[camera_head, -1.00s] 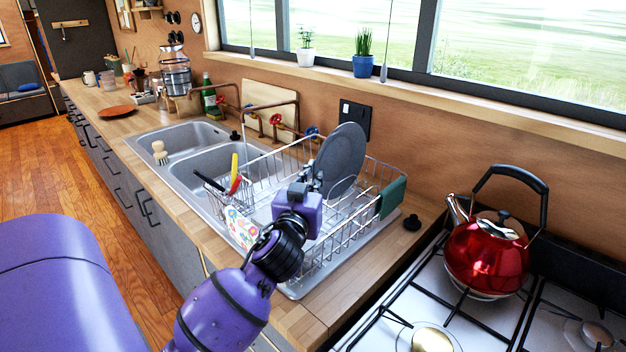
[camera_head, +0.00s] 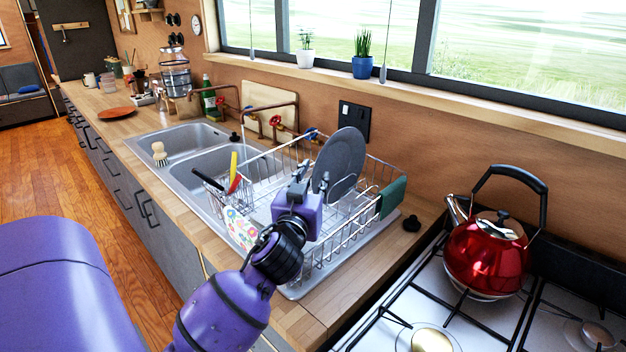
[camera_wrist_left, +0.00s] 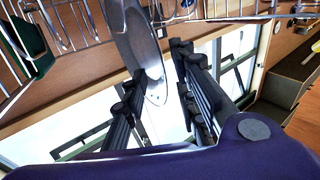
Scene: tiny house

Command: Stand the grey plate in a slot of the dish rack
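The grey plate (camera_head: 342,157) stands on edge, slightly tilted, among the wires on the right side of the dish rack (camera_head: 330,245). Its bottom edge is partly hidden by the wires, so I cannot tell exactly how it seats in a slot. My left gripper (camera_head: 311,180) is at the plate's near left edge, with its fingers spread. In the left wrist view the plate (camera_wrist_left: 136,40) reaches between the two open fingers (camera_wrist_left: 158,75), nearer the left finger, with a clear gap to the right one. My right gripper is not in view.
A red kettle (camera_head: 487,255) stands on the stove to the right. The sink (camera_head: 180,140) is beyond.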

